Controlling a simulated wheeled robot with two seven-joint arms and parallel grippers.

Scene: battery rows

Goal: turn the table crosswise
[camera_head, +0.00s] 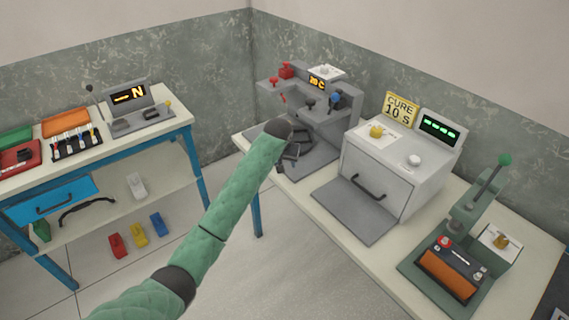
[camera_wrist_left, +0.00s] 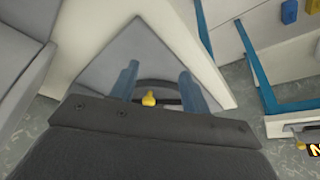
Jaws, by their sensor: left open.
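My left gripper (camera_head: 290,152) is over the grey base of the back machine (camera_head: 318,158), with its arm coming from the lower left. In the left wrist view its two blue-grey fingers (camera_wrist_left: 157,75) are apart. A small yellow knob (camera_wrist_left: 149,98) shows between them, close to the dark palm. A dark curved part (camera_wrist_left: 165,86) lies behind the knob over the grey base plate (camera_wrist_left: 150,50). The turning table is not clearly seen; my gripper and arm cover much of that spot, so its direction cannot be told. I cannot tell if the fingers touch anything.
The machine has red knobs (camera_head: 286,70) and a blue-topped part (camera_head: 335,101) around the gripper. A white curing box (camera_head: 385,165) stands to its right, then a green lever press (camera_head: 460,245). A blue-framed bench (camera_head: 150,140) stands left, with open floor between.

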